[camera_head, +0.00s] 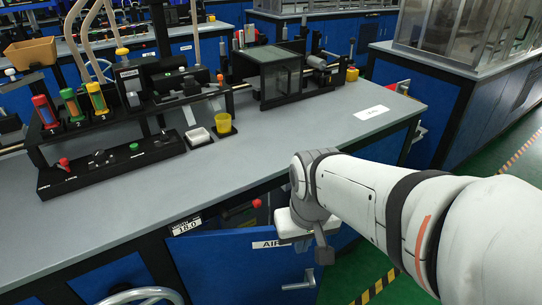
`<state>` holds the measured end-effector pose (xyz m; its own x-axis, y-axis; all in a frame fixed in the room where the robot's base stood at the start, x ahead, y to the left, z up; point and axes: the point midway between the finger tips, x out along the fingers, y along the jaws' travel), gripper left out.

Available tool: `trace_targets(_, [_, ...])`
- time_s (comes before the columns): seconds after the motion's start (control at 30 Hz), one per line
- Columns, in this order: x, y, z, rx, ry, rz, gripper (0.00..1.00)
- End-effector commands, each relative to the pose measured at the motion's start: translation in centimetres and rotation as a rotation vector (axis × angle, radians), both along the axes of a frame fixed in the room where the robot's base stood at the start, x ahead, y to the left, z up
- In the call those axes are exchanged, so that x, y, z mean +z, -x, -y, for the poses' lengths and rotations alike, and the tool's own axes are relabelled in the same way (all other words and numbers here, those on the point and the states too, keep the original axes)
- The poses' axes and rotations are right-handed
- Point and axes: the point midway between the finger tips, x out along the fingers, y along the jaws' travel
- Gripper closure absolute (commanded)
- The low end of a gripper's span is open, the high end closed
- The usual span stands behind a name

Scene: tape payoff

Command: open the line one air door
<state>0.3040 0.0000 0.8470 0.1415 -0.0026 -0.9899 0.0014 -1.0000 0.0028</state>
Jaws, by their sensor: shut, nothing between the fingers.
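The blue air door (225,268) is below the front edge of the grey bench, with a white label (268,244) whose visible letters begin "AIR". It stands partly open, swung outward, with a dark gap behind its top edge. A silver handle (300,283) is near its right edge. Inside the gap a red knob (257,203) shows. My gripper (321,251) is shut and empty at the door's upper right corner, above the handle. My wrist hides part of that corner, and I cannot tell whether the gripper touches the door.
The grey bench top (270,150) carries a black fixture with coloured cylinders (70,104) and a glass-sided box (280,78). A silver curved rail (140,296) is at the bottom left. Another blue cabinet (425,95) stands at right, with green floor (490,160) between.

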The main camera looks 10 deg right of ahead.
Motion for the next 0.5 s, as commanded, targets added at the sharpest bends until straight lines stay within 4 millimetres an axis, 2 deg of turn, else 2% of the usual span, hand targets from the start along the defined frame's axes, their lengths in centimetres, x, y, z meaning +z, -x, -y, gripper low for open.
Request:
trace_targets(0.13, [0.2,-0.3,0.1,-0.003,0.001,-0.007,1.0])
trace_targets(0.27, [0.7,-1.9,0.0,-0.01,0.003,-0.046,1.0])
trace_targets(0.37, [1.0,-4.1,0.8,-0.026,0.005,-0.099,1.0])
trace_targets(0.5, [0.7,-7.9,2.8,-0.056,0.002,-0.187,1.0])
